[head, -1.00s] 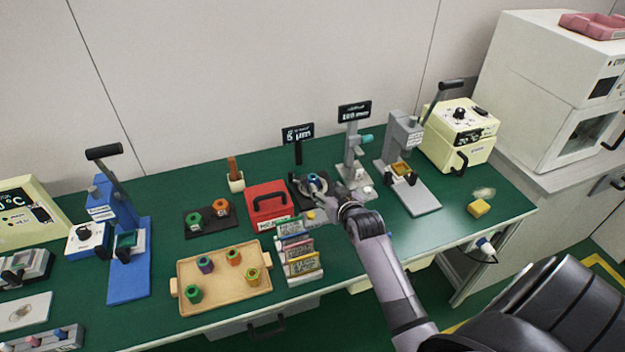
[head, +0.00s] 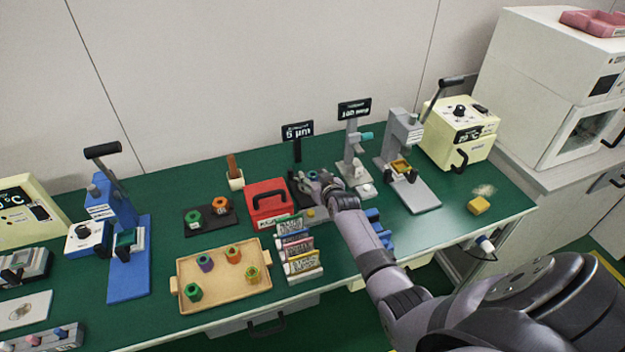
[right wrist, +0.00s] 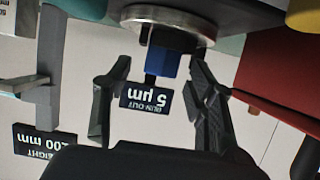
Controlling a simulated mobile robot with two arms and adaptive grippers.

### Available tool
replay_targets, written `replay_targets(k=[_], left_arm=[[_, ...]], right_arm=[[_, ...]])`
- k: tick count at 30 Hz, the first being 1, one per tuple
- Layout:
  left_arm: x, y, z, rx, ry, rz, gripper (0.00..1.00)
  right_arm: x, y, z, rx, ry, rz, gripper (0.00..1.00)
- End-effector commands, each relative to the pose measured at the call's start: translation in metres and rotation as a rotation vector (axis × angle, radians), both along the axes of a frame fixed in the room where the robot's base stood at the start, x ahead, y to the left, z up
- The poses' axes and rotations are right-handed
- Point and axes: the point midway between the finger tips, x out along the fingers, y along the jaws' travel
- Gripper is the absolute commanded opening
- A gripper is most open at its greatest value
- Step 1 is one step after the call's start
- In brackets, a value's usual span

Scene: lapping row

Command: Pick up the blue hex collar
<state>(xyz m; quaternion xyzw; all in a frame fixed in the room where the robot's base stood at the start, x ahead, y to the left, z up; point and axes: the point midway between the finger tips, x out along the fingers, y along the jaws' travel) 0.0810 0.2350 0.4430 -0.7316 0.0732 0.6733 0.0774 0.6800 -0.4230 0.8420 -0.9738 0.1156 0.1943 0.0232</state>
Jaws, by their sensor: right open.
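The blue hex collar (right wrist: 176,64) shows in the right wrist view, which is upside down, against a round metal disc (right wrist: 170,18) by the "RUN OUT 5 µm" sign (right wrist: 147,97). My right gripper (right wrist: 161,66) is open, with one finger on each side of the collar. The collar looks nearer the right-hand finger in that view; I cannot tell whether they touch. In the head view my right gripper (head: 314,184) is at the run-out gauge behind the small rack, and it mostly hides the collar. My left gripper is not in view.
A red box (head: 267,212) stands just left of the gauge, and a grey height stand (head: 354,160) just right. A rack of labelled cards (head: 298,255) is in front. A wooden tray (head: 220,297) holds several hex collars. Some blue parts (head: 378,225) lie beside my forearm.

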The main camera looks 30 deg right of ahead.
Motion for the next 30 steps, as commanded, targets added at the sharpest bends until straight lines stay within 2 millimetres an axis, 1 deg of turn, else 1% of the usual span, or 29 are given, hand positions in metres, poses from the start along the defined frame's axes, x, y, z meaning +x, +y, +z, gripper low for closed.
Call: replay_targets(k=[8,30], left_arm=[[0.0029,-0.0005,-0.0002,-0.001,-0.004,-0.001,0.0],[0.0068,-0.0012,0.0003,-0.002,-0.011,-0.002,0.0]], right_arm=[[0.0022,-0.0008,-0.0004,0.0,-0.001,0.0,0.52],[0.002,-0.0007,-0.0005,0.0,-0.001,0.0,0.03]])
